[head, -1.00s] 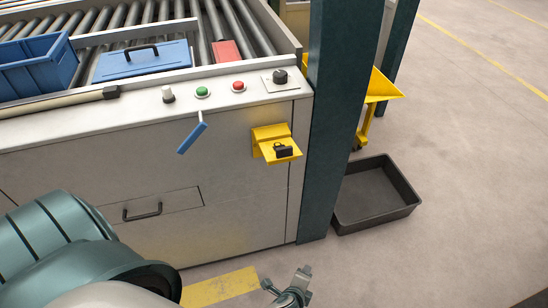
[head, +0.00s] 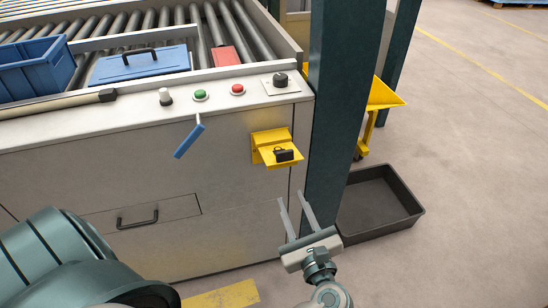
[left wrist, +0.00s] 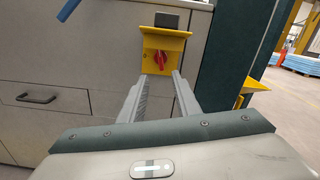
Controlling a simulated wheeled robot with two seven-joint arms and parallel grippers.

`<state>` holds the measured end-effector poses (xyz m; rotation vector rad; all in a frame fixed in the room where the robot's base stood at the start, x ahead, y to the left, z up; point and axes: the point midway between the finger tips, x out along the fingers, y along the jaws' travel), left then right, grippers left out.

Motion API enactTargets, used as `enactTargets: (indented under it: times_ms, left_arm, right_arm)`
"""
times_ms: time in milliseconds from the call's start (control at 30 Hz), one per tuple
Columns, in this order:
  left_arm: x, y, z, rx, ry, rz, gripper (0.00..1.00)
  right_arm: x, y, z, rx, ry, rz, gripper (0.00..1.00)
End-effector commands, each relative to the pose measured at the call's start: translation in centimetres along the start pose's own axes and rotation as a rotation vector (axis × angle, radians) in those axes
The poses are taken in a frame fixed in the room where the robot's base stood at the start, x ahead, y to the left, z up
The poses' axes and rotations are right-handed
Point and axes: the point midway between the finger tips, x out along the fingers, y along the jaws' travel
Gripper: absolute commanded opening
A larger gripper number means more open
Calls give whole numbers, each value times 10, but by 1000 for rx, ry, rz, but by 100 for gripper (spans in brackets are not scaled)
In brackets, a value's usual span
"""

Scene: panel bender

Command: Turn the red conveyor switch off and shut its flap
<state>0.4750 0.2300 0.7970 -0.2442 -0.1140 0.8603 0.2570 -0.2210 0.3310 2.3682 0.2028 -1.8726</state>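The yellow switch box (head: 268,138) is on the front panel of the machine. Its yellow flap (head: 268,154) stands out from the panel, open, with a small black piece (head: 284,154) on top. The red switch (left wrist: 160,59) shows in the left wrist view on the yellow plate below the raised flap (left wrist: 166,32). From the head the flap hides it. My left gripper (head: 291,197) is open and empty, fingers pointing up toward the box from below. In the left wrist view its fingertips (left wrist: 160,76) frame the space just below the switch, apart from it. My right gripper is not in view.
A dark green post (head: 335,130) stands close right of the box, and a black tray (head: 380,205) lies on the floor behind it. A blue lever (head: 189,137) hangs to the left. Push buttons (head: 238,89) sit on the ledge above. A drawer handle (head: 137,217) juts out lower left.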

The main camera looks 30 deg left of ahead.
Motion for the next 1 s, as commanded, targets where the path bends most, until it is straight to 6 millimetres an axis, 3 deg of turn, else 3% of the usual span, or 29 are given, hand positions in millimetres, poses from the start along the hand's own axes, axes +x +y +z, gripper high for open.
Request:
enactTargets:
  times_ms: [367, 1000]
  left_arm:
    - [18, 0, 0, 0, -1, -1, 30]
    - [127, 0, 0, 2, -1, -1, 30]
  right_arm:
    - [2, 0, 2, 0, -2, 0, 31]
    - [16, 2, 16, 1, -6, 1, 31]
